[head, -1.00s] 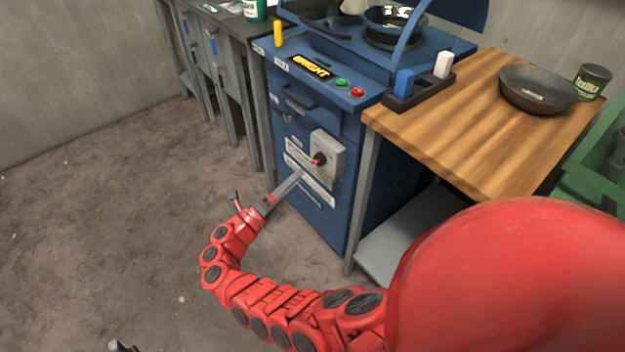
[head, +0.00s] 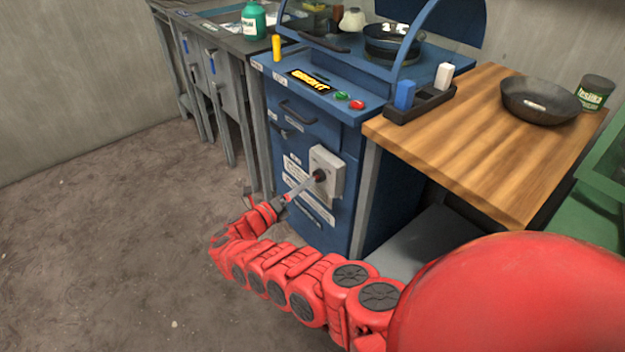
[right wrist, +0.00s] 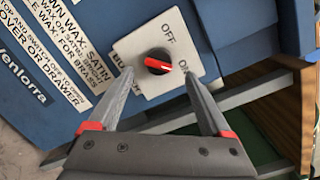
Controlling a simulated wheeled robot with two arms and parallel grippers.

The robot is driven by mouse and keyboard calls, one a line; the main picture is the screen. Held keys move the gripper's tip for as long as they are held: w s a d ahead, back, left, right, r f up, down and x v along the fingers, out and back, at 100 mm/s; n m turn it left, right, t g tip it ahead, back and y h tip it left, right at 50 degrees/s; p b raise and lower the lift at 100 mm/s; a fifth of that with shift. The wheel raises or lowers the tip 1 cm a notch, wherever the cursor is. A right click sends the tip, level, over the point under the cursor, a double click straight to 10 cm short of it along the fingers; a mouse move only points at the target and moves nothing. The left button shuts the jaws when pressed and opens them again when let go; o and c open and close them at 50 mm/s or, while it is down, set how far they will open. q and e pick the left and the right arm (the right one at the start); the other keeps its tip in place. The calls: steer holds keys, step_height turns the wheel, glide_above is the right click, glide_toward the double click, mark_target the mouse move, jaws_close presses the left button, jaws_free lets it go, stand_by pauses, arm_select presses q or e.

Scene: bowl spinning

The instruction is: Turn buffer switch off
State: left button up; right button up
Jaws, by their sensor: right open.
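The buffer switch is a grey plate (head: 330,172) on the front of the blue machine, with a dark and red knob (head: 320,175). In the right wrist view the round black knob (right wrist: 158,62) has a red pointer lying roughly sideways. The label OFF (right wrist: 168,32) is above it, and partly hidden labels are at both sides. My right gripper (head: 311,182) is in front of the knob, and in the right wrist view its open fingers (right wrist: 158,73) stand on either side below the knob, holding nothing. Contact cannot be told. My left gripper is not in view.
The blue machine (head: 350,107) has green and red buttons and a guard on top. A wooden table (head: 460,135) with a pan (head: 540,100) stands to its right. A grey bench (head: 215,35) is at the left. The floor (head: 110,230) in front is clear.

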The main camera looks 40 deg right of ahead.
mark_target(317, 177)
steer(key=b+x, duration=0.1)
steer(key=x, duration=0.4)
jaws_close()
stand_by(0.4)
